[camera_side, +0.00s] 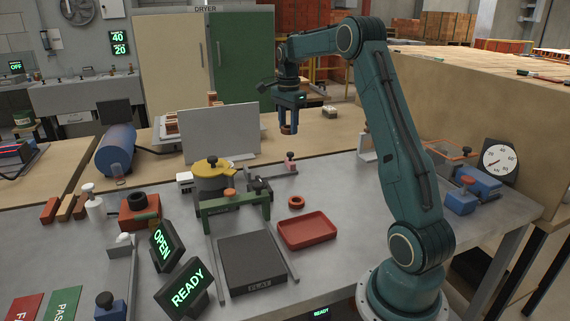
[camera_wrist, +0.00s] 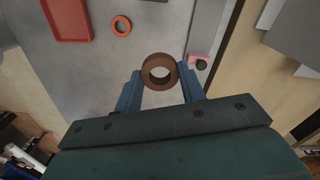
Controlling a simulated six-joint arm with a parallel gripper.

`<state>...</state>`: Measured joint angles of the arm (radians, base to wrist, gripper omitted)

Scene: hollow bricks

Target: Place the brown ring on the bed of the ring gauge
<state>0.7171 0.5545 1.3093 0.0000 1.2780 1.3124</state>
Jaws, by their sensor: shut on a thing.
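The brown ring (camera_wrist: 160,58) is between my gripper's (camera_wrist: 160,88) two blue fingertips in the wrist view, its hole facing the camera. In the side view my gripper (camera_side: 289,128) points down, high above the far part of the workbench, with the brown ring mostly hidden between its fingers. My gripper is shut on the ring, which is clear of any surface. A small fixture with a pink knob (camera_side: 290,160) stands on the bench below; it also shows in the wrist view (camera_wrist: 197,61). I cannot tell for certain which fixture is the ring gauge.
An orange ring (camera_side: 296,202) lies beside a red tray (camera_side: 307,230). A grey upright panel (camera_side: 220,133) is behind. A dial (camera_side: 498,160) stands right.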

